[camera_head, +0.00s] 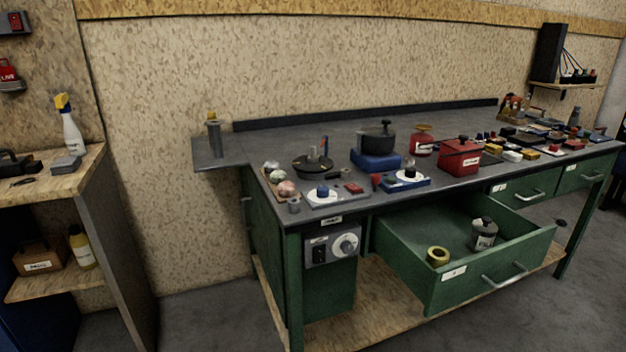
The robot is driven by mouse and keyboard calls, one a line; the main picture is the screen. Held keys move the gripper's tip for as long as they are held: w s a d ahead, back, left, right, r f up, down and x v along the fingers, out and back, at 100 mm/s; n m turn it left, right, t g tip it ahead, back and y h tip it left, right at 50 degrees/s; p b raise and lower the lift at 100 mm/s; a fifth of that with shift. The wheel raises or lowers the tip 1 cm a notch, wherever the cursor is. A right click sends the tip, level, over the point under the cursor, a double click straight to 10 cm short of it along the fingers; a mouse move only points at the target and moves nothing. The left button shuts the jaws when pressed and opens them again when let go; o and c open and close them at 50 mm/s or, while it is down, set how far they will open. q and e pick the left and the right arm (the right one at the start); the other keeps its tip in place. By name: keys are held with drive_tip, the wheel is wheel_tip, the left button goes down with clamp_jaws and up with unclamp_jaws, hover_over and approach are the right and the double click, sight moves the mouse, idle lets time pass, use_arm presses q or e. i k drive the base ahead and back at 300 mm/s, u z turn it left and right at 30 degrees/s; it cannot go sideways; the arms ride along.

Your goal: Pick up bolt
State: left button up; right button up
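I cannot make out a bolt for certain in the head view. Many small parts lie on the dark top of the green workbench (290,138), too small to tell apart. An open green drawer (440,290) below the bench top holds a yellow ring-shaped roll (438,257) and a dark grey labelled canister (484,234). Neither of my grippers shows in the view.
A red box (459,158), a black pot (378,137) on a blue base and a red canister (422,141) stand on the bench. A wooden shelf unit (90,172) with a spray bottle (70,128) is at the left. The drawer juts out over the floor.

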sight(312, 158)
drive_tip(key=u, duration=1.2)
drive_tip(key=i, duration=0.8)
drive_tip(key=z, duration=0.5)
